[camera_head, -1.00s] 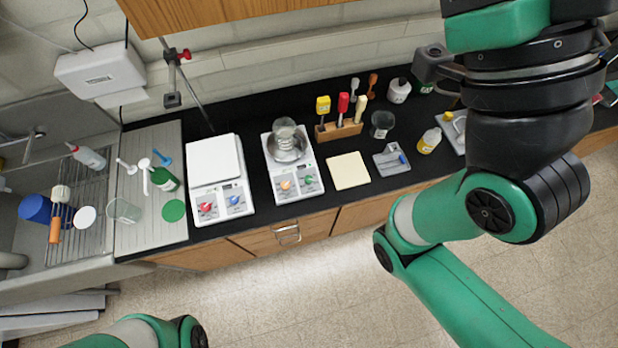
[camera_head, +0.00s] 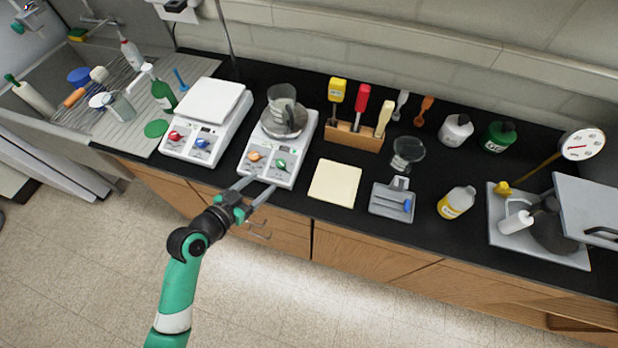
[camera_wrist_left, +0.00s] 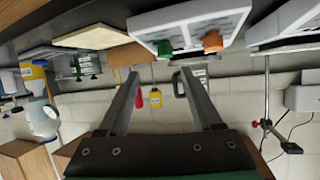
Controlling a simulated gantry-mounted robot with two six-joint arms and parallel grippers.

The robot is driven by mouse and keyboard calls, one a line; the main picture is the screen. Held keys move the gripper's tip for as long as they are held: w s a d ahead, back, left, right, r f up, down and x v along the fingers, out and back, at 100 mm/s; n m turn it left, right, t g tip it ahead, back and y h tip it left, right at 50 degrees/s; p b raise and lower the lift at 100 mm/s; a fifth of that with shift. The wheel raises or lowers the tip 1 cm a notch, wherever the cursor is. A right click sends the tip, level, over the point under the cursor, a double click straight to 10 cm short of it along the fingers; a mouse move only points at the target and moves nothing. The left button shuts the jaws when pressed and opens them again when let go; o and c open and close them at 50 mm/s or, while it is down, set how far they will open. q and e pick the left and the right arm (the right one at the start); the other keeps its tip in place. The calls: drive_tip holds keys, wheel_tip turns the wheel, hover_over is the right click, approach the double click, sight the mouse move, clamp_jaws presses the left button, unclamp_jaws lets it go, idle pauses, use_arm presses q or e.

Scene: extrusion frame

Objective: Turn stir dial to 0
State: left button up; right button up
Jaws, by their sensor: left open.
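Two white hotplate stirrers stand on the black bench in the head view. The right one (camera_head: 262,169) has an orange dial (camera_head: 254,155) and a green dial (camera_head: 281,164) on its front panel, and a beaker (camera_head: 284,108) on top. The left one (camera_head: 187,150) has a red dial (camera_head: 176,135) and a blue dial (camera_head: 202,143). Which dial is the stir dial I cannot read. My left gripper (camera_head: 260,186) is open and empty, just before the right stirrer's front. In the left wrist view the green dial (camera_wrist_left: 165,48) and orange dial (camera_wrist_left: 212,41) show beyond the fingers. My right gripper is out of view.
A cream pad (camera_head: 335,182) lies right of the stirrer. A wooden holder (camera_head: 353,138) with coloured tools stands behind it. A cabinet handle (camera_head: 257,230) juts out below the bench edge near my left gripper. The floor in front is clear.

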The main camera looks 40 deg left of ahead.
sight(279, 164)
use_arm(q)
drive_tip(key=x, duration=0.4)
drive_tip(key=b+x, duration=0.1)
drive_tip(key=x, duration=0.2)
drive_tip(key=a+b+x, duration=0.1)
drive_tip(key=x, duration=0.3)
drive_tip(key=shift+w, duration=0.35)
drive_tip(key=shift+c, duration=0.2)
clamp_jaws()
